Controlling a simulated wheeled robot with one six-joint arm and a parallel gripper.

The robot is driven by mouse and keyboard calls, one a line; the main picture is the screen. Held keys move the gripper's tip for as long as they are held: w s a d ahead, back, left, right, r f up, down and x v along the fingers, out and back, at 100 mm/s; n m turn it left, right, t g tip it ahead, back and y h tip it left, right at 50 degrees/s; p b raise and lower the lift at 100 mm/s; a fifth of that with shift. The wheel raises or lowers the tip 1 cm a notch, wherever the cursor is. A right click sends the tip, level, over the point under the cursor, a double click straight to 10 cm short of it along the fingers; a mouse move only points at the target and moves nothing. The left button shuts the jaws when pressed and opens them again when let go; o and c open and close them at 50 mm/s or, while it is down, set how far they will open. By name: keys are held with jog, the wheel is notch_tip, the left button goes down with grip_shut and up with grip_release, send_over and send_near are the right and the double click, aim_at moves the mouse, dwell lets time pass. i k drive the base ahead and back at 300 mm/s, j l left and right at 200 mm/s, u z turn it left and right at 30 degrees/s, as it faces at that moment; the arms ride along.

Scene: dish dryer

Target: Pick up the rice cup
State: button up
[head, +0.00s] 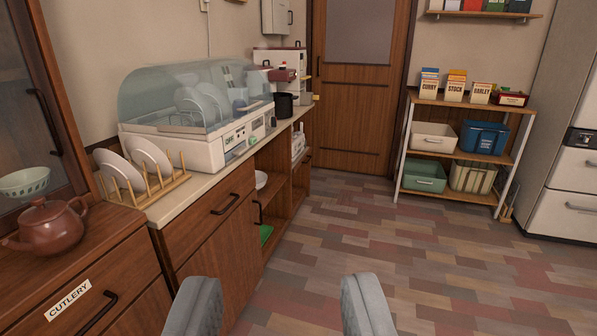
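My gripper (281,300) is open, its two grey fingers wide apart at the bottom of the head view, with only floor and cabinet front between them. I cannot tell for certain which thing is the rice cup. The dish dryer (200,150) stands on the counter at left with its clear domed lid down over white plates and other dishes; some of its contents are too small to make out. A pale green patterned bowl (25,182) shows at the far left. A small white bowl (261,180) shows in the open shelving below the counter.
A brown teapot (48,226) stands on the cabinet labelled CUTLERY (68,300). A wooden rack (140,185) holds two plates beside the dryer. A shelf unit (462,155) with boxes and bins stands at the back right, by the fridge (570,150). The floor (410,250) between is clear.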

aim_at(306, 98)
jog(key=i+l+z, duration=0.1)
jog(key=i+z, duration=0.35)
jog(key=i, duration=0.4)
jog(key=i+j+z, duration=0.2)
jog(key=i+z, duration=0.25)
jog(key=i, duration=0.35)
jog(key=i+l+u, duration=0.15)
jog(key=i, duration=0.25)
jog(key=i+l+u, duration=0.1)
jog(key=i, duration=0.3)
jog(key=i+l+u, duration=0.15)
jog(key=i+l, duration=0.2)
jog(key=i+l+u, duration=0.55)
jog(key=l+u, duration=0.25)
jog(key=i+l+u, duration=0.25)
jog(key=l, duration=0.2)
jog(key=l+u, duration=0.25)
jog(key=l, duration=0.15)
jog(key=i, duration=0.05)
